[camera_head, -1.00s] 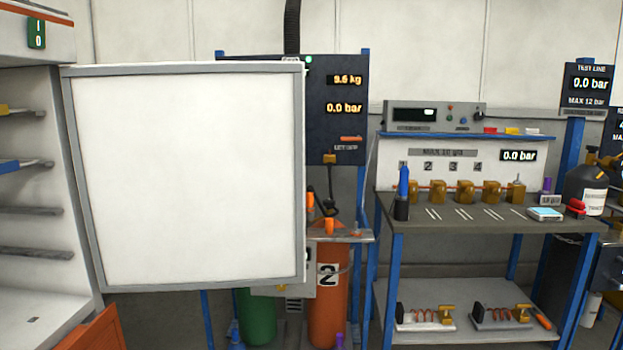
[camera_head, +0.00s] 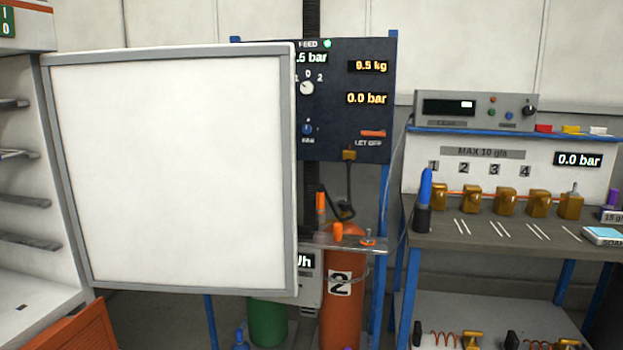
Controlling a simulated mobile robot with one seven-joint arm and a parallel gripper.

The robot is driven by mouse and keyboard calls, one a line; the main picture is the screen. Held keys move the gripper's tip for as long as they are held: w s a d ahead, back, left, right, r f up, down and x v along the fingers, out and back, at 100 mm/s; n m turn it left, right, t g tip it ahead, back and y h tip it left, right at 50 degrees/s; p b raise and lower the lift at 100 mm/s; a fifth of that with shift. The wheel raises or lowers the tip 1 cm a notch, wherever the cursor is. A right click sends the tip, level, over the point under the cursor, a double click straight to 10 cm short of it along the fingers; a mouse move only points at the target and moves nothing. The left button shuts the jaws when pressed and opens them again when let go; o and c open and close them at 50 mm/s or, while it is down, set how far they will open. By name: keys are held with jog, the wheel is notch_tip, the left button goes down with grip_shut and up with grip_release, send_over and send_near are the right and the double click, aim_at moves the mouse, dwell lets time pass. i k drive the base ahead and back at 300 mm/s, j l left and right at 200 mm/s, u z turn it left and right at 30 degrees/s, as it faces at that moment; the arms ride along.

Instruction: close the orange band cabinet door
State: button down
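The cabinet (camera_head: 30,278) stands at the left edge, white inside, with a strip of orange band (camera_head: 30,15) at its top left. Its door (camera_head: 175,170) is a large white panel with a grey frame. The door stands wide open, hinged at the cabinet's right side, with its inner face toward me. Shelf rails (camera_head: 22,200) show inside the open cabinet. My gripper is not in view.
An orange panel (camera_head: 65,330) is low at the left. Behind the door are a dark gauge panel (camera_head: 345,75), an orange cylinder (camera_head: 343,300) and a green cylinder (camera_head: 267,322). A workbench (camera_head: 490,238) with brass fittings stands at the right.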

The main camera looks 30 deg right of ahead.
aim_at(177, 164)
jog(key=l, duration=0.55)
jog(key=i+l, duration=0.1)
jog(key=l, duration=0.4)
jog(key=i+l, duration=0.15)
jog(key=l, duration=0.2)
jog(key=i+l+z, duration=0.1)
jog(key=l, duration=0.25)
jog(key=i+j, duration=0.25)
